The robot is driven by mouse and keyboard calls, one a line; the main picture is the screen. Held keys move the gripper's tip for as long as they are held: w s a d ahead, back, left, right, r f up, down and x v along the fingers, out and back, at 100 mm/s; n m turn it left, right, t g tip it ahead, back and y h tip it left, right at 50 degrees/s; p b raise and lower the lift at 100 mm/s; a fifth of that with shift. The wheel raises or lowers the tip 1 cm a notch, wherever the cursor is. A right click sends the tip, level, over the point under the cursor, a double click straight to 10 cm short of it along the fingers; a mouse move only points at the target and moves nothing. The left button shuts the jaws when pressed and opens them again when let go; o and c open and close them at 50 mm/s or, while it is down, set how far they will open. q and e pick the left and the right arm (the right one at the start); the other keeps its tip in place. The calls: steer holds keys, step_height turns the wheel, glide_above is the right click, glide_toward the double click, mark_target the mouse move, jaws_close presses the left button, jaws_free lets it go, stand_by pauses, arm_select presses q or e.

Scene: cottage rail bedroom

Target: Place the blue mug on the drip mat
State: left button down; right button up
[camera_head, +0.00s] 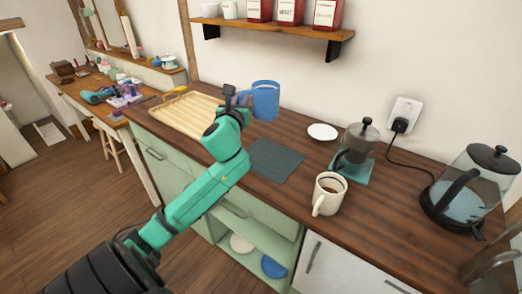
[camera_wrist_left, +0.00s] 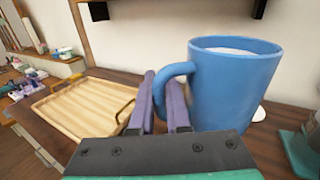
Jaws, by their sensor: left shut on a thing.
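The blue mug (camera_head: 265,101) is upright and held up near the back of the counter, beyond the drip mat in the head view. My left gripper (camera_head: 239,97) is shut on its handle. In the left wrist view, the purple fingers of my left gripper (camera_wrist_left: 167,98) close around the handle of the blue mug (camera_wrist_left: 236,90), and the mug shows something pale inside its rim. The drip mat (camera_head: 276,160) is a flat dark grey rectangle on the wooden counter, bare where it shows. My right gripper is not in view.
A wooden tray (camera_head: 178,113) lies left of the mat. A cream mug (camera_head: 329,193) with dark contents, a French press (camera_head: 358,148) on a teal base and a white saucer (camera_head: 322,132) stand to the right. A kettle (camera_head: 474,184) is farther right. A shelf (camera_head: 275,28) hangs above.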

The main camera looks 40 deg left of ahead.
arm_select(q)
steer(key=f+b, duration=0.1)
steer(key=f, duration=0.5)
steer(key=f+b, duration=0.2)
steer(key=f, duration=0.4)
steer(key=f+b, duration=0.2)
steer(key=f, duration=0.4)
steer(key=shift+s+d, duration=0.15)
steer(key=shift+d, duration=0.1)
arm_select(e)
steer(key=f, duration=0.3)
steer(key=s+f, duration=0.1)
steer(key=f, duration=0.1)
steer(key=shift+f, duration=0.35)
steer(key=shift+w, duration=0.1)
arm_select(q)
steer(key=shift+f, duration=0.1)
steer(key=c, duration=0.9)
jaws_free()
steer(key=shift+r, duration=0.2)
steer(key=shift+s+d+f, duration=0.1)
steer(key=shift+s, duration=0.2)
steer(key=b+v, duration=0.1)
steer(key=v, duration=1)
steer(key=shift+s, duration=0.25)
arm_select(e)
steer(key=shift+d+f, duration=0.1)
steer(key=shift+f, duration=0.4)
